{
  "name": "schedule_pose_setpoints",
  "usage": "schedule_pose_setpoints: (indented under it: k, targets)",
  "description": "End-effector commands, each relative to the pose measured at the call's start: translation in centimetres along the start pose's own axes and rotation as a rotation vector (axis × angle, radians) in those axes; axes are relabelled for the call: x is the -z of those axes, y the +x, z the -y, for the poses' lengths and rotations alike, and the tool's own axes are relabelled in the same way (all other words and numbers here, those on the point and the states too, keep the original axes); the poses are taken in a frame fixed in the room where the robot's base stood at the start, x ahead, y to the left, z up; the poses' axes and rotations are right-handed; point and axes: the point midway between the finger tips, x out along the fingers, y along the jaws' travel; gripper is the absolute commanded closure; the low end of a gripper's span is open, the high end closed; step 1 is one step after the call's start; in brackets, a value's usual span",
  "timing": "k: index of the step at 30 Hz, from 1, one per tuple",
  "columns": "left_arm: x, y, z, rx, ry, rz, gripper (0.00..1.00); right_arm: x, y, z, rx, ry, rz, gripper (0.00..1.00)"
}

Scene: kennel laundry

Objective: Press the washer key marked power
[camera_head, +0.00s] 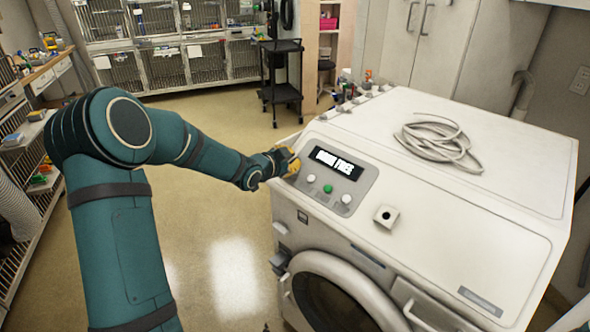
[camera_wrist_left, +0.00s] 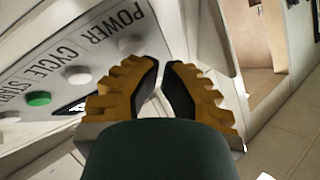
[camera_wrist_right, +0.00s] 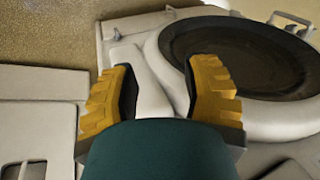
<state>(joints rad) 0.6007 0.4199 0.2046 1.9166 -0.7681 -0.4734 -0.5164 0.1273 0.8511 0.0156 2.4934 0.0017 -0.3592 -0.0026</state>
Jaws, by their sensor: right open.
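The white washer (camera_head: 480,190) has a grey control panel (camera_head: 352,190) with a lit display and a row of round keys. In the left wrist view, a white key (camera_wrist_left: 130,44) sits beside the word POWER. In the head view that key is hidden behind my left gripper (camera_head: 290,163). My left gripper, with its yellow fingertips (camera_wrist_left: 161,64) together and empty, is close beside the power key; I cannot tell if it touches. My right gripper (camera_wrist_right: 158,68) is open and empty, over the washer's front near the round door. It is not seen in the head view.
A white key (camera_wrist_left: 78,75) by CYCLE and a green key (camera_head: 328,188) by START are beside the power key, with another white key (camera_head: 346,199) beyond. The floor (camera_head: 215,230) left of the washer is clear.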

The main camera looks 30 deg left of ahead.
Motion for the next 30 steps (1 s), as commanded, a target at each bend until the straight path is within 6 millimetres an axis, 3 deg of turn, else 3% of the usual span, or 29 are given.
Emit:
schedule_pose_setpoints:
  k: [30]
  targets:
    - [-0.34, 0.65, -0.37, -0.001, 0.000, 0.000, 1.00, 0.00, 0.00, 0.00, 0.000, 0.000, 0.000, 0.53]
